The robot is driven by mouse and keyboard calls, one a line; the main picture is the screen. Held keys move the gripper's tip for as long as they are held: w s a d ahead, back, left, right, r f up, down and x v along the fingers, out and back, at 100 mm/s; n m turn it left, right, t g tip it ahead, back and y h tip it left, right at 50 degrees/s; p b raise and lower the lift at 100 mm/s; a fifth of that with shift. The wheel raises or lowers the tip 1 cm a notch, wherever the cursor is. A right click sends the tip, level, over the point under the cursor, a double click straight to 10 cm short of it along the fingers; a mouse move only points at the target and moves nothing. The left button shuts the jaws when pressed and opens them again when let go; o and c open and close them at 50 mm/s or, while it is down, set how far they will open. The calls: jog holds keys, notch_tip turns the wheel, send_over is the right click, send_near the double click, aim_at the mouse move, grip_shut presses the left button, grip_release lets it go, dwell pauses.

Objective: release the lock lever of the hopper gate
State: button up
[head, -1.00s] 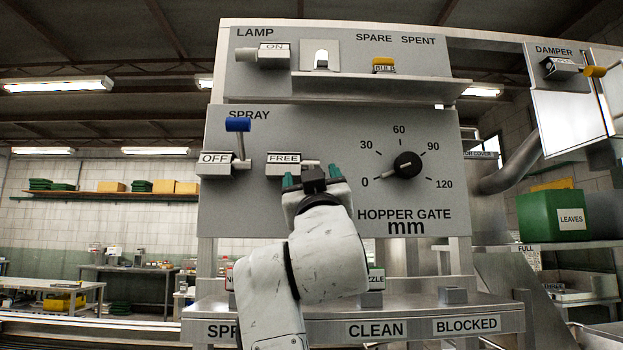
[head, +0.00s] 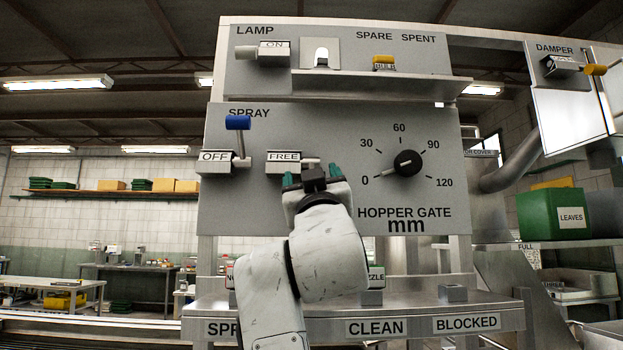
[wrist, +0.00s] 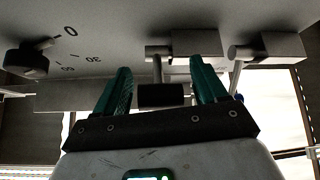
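The hopper gate's lock lever shows in the wrist view as a thin grey shaft ending in a black handle (wrist: 163,96). In the head view its block (head: 283,157) reads FREE, with a short grey pivot (head: 312,161) at its right. My gripper (head: 313,176) is in front of the panel, just below that pivot, and hides most of the lever. In the wrist view my gripper (wrist: 160,68) has its two green fingers apart, one on each side of the handle, with a gap on both sides. The hopper gate dial (head: 407,163) points near 0.
The spray lever (head: 238,124) with a blue handle stands up left of the FREE block, beside its OFF block (head: 214,162). A shelf (head: 380,88) juts out above. A ledge (head: 420,315) with labelled spots runs below. The panel between lever and dial is clear.

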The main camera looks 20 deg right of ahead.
jog(key=shift+o, duration=1.4)
jog(key=shift+w+d+f, duration=0.15)
jog(key=shift+w+d, duration=0.1)
jog(key=shift+d, duration=0.15)
jog(key=shift+o, duration=0.4)
jog(key=shift+s+a, duration=0.1)
jog(key=shift+a, duration=0.1)
jog(key=b+v, duration=0.2)
jog(key=v, duration=0.8)
jog(key=shift+s+f, duration=0.25)
jog(key=shift+s, duration=0.05)
jog(key=shift+a, duration=0.1)
jog(key=shift+c, duration=0.4)
